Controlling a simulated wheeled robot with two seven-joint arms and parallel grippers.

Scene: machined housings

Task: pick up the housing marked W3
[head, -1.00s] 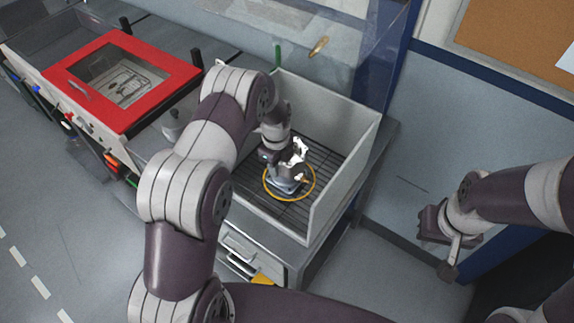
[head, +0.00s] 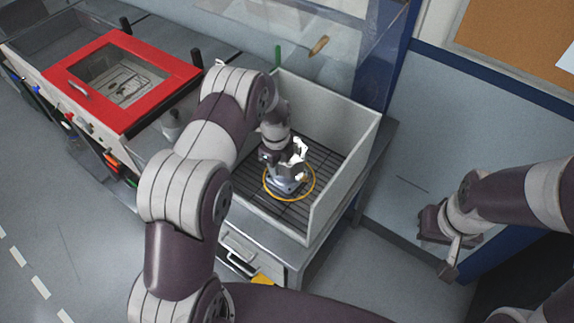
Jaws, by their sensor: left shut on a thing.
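My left gripper (head: 284,177) points down into the white-walled bay, inside a yellow ring (head: 311,192) on the slatted floor. It is shut on a shiny metal housing (head: 300,157), whose bright part shows at the right side of the jaws. My wrist and fingers hide much of the housing. No W3 mark is legible at this size. I cannot tell whether the housing touches the floor. My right gripper (head: 447,250) hangs at the right, away from the bay, pointing down; its finger gap cannot be made out.
White walls (head: 342,178) enclose the bay at back and right. A clear panel (head: 290,35) stands behind it. A red-framed lid (head: 118,78) lies to the left, with a bottle (head: 172,125) near the bay. A drawer (head: 245,258) sits below the bay.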

